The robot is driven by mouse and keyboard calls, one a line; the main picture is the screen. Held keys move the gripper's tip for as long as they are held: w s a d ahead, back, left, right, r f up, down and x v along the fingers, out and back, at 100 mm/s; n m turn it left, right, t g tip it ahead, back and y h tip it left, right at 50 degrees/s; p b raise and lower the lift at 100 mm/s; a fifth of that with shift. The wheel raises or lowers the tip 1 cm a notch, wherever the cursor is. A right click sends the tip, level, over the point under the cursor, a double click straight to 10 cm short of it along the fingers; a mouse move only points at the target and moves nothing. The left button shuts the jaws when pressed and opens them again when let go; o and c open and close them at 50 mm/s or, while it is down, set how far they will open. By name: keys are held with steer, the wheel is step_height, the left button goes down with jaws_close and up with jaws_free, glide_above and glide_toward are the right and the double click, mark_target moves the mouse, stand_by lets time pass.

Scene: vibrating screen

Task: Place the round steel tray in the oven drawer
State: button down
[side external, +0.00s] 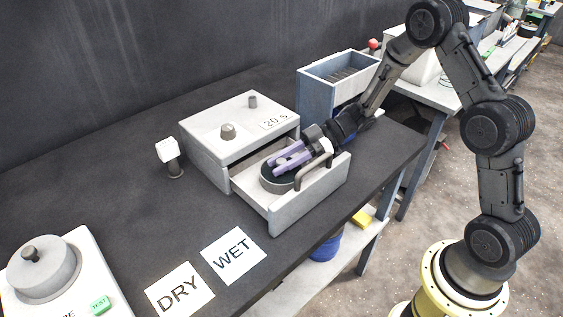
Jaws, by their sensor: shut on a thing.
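The oven (205,130) is a pale grey box on the dark bench, with knobs and a "20 s" label on top. Its drawer (287,220) is pulled out towards the front right and has a dark handle. The round steel tray (277,184), a low grey dish with a dark inside, is in the drawer space near the oven front. My gripper (278,164), with purple fingers, reaches in from the right over the drawer and is shut on the tray. The fingers cover part of the tray. I cannot tell whether the tray touches the drawer floor.
A blue-grey open box (318,95) stands behind the oven to the right. A small white-topped post (172,157) stands left of the oven. "WET" (234,255) and "DRY" (180,290) cards lie in front. A lidded round device (42,270) sits at the lower left.

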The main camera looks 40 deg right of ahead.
steer(key=shift+f, duration=0.15)
steer(key=c, duration=0.6)
jaws_free()
